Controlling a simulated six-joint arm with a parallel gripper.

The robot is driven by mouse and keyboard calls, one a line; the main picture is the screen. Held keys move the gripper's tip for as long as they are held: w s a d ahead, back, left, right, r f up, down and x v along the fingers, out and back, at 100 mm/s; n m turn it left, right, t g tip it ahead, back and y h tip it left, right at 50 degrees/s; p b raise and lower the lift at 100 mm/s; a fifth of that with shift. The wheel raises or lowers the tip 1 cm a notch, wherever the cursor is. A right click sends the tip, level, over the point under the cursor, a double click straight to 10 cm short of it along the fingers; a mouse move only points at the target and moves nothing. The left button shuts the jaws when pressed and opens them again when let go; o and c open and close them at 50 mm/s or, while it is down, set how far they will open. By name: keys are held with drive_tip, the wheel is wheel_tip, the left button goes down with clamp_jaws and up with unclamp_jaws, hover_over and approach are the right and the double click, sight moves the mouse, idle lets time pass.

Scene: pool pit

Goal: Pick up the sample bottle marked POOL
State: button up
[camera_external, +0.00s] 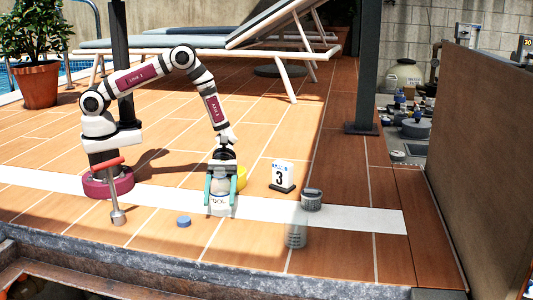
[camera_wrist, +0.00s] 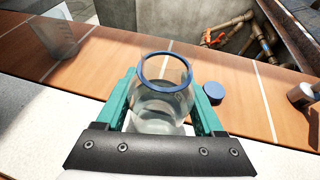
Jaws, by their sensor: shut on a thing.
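The sample bottle (camera_external: 218,204) is a clear jar with a label reading POOL, upright at the white strip in the external view. The wrist view shows the bottle (camera_wrist: 160,100) from above, open at the top with a blue rim and clear liquid inside. My gripper (camera_external: 220,190) points down and is shut on the bottle, with one teal finger on each side. The same gripper (camera_wrist: 165,108) fills the lower wrist view. I cannot tell whether the bottle's base touches the deck.
A blue cap (camera_external: 183,221) lies on the tiles close by. A red-handled tool (camera_external: 116,200) stands to the left. A number 3 marker (camera_external: 282,176), a grey lidded pot (camera_external: 311,199) and a translucent cup (camera_external: 296,236) are to the right. The deck's stone edge (camera_external: 200,267) is in front.

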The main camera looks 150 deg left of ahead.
sight(219, 179)
drive_tip(key=shift+r, duration=0.1)
drive_tip(key=shift+c, duration=0.2)
drive_tip(key=shift+r, duration=0.55)
wheel_tip(219, 179, up, 3)
drive_tip(key=shift+f, duration=0.1)
drive_tip(key=d+r, duration=0.7)
drive_tip(key=d, duration=0.4)
drive_tip(key=shift+w+d, duration=0.25)
drive_tip(key=shift+d, duration=0.1)
idle(0.3)
